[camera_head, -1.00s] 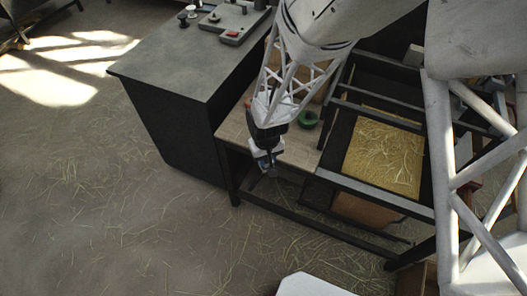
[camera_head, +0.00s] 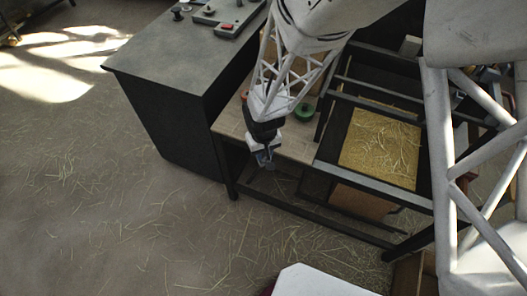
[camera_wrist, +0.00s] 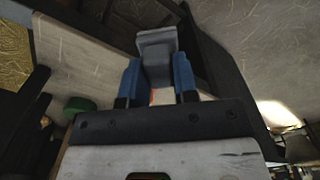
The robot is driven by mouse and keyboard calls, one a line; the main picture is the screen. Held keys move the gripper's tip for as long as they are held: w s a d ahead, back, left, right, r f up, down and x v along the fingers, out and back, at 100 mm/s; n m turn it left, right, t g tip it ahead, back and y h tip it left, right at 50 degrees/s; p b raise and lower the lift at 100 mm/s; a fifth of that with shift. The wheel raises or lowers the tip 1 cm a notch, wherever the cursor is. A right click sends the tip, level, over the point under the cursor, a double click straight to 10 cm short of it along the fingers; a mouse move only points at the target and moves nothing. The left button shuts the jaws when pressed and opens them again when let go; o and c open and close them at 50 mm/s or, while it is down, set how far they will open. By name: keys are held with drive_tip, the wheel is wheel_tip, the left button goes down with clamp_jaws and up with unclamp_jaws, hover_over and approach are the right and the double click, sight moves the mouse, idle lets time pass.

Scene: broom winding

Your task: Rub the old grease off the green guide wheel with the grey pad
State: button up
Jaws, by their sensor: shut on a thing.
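My gripper (camera_head: 262,155) hangs in front of the near edge of the wooden shelf in the head view, pointing down. In the wrist view its two blue fingers (camera_wrist: 157,78) are shut on the grey pad (camera_wrist: 156,46), a blocky piece that sticks out past the fingertips. The green guide wheel (camera_head: 303,112) is on the wooden shelf, to the right of and behind my gripper. It also shows at the left in the wrist view (camera_wrist: 79,105), apart from the pad. Any grease on the wheel is too small to tell.
A dark cabinet (camera_head: 177,67) with a grey control box (camera_head: 228,14) stands to the left. The wooden shelf (camera_head: 233,122) is beside a black frame (camera_head: 371,180) holding a straw-covered yellow panel (camera_head: 381,148). Straw lies on the open floor (camera_head: 110,185).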

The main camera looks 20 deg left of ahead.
drive_tip(key=w+a+r, duration=0.3)
drive_tip(key=w+r, duration=0.1)
drive_tip(key=w, duration=0.6)
drive_tip(key=w+a+r, duration=0.4)
drive_tip(key=w+r, duration=0.1)
drive_tip(key=w, duration=0.5)
drive_tip(key=shift+a, duration=0.25)
drive_tip(key=shift+f, duration=0.2)
